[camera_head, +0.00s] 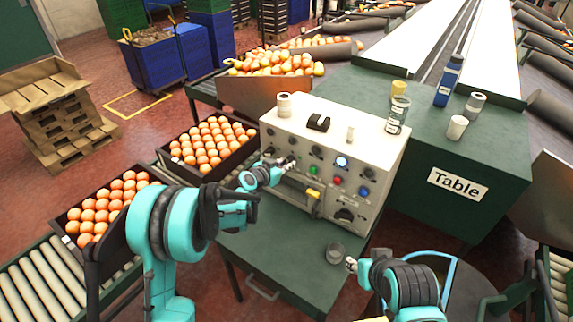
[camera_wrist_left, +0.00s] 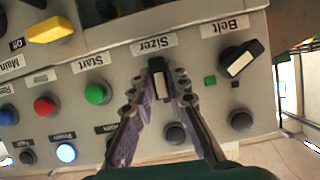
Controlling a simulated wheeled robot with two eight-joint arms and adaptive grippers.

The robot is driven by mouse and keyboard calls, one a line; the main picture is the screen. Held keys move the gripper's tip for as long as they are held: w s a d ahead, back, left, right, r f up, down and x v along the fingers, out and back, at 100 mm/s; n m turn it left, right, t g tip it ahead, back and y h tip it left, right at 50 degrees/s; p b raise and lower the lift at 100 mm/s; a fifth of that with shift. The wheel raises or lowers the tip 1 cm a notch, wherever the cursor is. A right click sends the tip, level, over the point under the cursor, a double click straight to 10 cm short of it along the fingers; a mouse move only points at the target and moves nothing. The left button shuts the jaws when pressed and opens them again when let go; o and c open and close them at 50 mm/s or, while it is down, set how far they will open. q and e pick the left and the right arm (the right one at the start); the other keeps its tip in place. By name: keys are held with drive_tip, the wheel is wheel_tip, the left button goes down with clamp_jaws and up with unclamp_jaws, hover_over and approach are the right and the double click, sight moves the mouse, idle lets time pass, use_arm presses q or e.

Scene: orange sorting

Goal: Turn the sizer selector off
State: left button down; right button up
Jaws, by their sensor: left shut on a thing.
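The sizer selector (camera_wrist_left: 157,78) is a black knob with a white pointer face, below the upside-down "Sizer" label in the left wrist view. Its pointer stands nearly upright in that picture. My left gripper (camera_wrist_left: 157,105) has its two fingers on either side of the knob and is shut on it. In the head view my left gripper (camera_head: 288,162) is at the left part of the control box (camera_head: 375,145) front and hides the selector there. My right gripper (camera_head: 351,264) is low, near the green stand's front; its fingers are too small to tell.
The belt selector (camera_wrist_left: 240,62), green start button (camera_wrist_left: 97,93), red button (camera_wrist_left: 45,105) and yellow main switch (camera_wrist_left: 50,30) are close by. Orange crates (camera_head: 258,131) are left of the box.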

idle(0.5)
use_arm(q)
drive_tip(key=c, duration=1.5)
unclamp_jaws()
drive_tip(key=shift+w, duration=0.1)
drive_tip(key=v, duration=1.2)
drive_tip(key=shift+r, duration=0.1)
drive_tip(key=s+a+r+n+g+y, duration=0.1)
drive_tip(key=s+a+r+n, duration=0.1)
drive_tip(key=s, duration=0.5)
drive_tip(key=s+a+r+n+g+y, duration=0.1)
drive_tip(key=s+r+y, duration=0.1)
drive_tip(key=s, duration=0.6)
drive_tip(key=s+a+f+n+y, duration=0.1)
drive_tip(key=s+a, duration=0.1)
drive_tip(key=s, duration=0.3)
drive_tip(key=s+a+n+g+y, duration=0.1)
drive_tip(key=s+a+y, duration=0.1)
drive_tip(key=s, duration=0.4)
drive_tip(key=s+a+f+n+g+y, duration=0.1)
drive_tip(key=s+a+n, duration=0.1)
drive_tip(key=s+a, duration=0.2)
drive_tip(key=shift+s+a+f, duration=0.1)
drive_tip(key=shift+s+f, duration=0.05)
drive_tip(key=shift+s, duration=0.3)
drive_tip(key=shift+s+a+f, duration=0.1)
drive_tip(key=shift+s+f, duration=0.05)
drive_tip(key=shift+s, duration=0.3)
